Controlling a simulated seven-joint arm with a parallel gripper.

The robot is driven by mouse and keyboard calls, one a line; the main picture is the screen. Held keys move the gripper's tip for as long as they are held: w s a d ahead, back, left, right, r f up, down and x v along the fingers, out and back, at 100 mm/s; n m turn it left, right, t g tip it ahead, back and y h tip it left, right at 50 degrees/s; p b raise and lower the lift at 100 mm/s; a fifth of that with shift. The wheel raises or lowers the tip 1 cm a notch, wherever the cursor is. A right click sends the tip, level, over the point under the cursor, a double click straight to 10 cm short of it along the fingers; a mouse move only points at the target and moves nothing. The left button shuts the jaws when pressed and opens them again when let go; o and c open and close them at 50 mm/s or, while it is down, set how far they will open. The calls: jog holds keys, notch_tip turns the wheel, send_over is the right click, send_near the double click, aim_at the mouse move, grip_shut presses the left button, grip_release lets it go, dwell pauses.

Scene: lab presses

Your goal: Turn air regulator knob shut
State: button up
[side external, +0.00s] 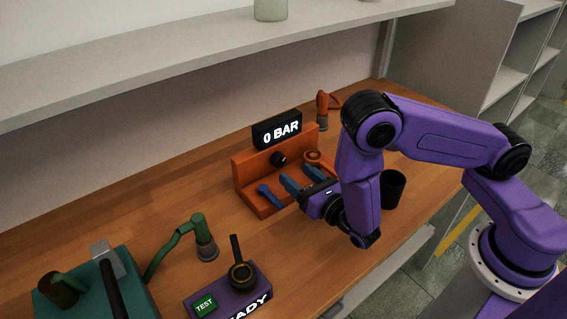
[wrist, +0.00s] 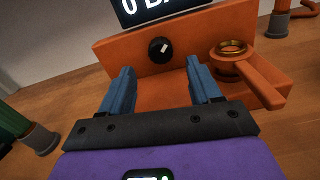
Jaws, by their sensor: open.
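The air regulator knob (side external: 278,158) is a small black dial on the upright face of an orange press stand (side external: 243,176). In the wrist view the knob (wrist: 160,50) carries a pale pointer mark tilted up to the right. Above it, a black display (side external: 277,130) reads "0 BAR". My gripper (side external: 277,186) is in front of the stand. In the wrist view its two blue fingers (wrist: 158,84) are spread apart and empty, on either side of the line to the knob and short of it.
An orange-handled portafilter-like piece (wrist: 232,50) sits on the stand, right of the knob. A black cup (side external: 393,188) stands to the right. A purple scale-like box (side external: 262,284), a teal machine (side external: 140,292) and a green-handled tool (side external: 200,235) are at front left. A shelf (side external: 190,58) runs above.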

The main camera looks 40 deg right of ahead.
aim_at(281, 162)
jog(key=w, duration=0.6)
jog(key=shift+w, duration=0.25)
jog(key=c, duration=1)
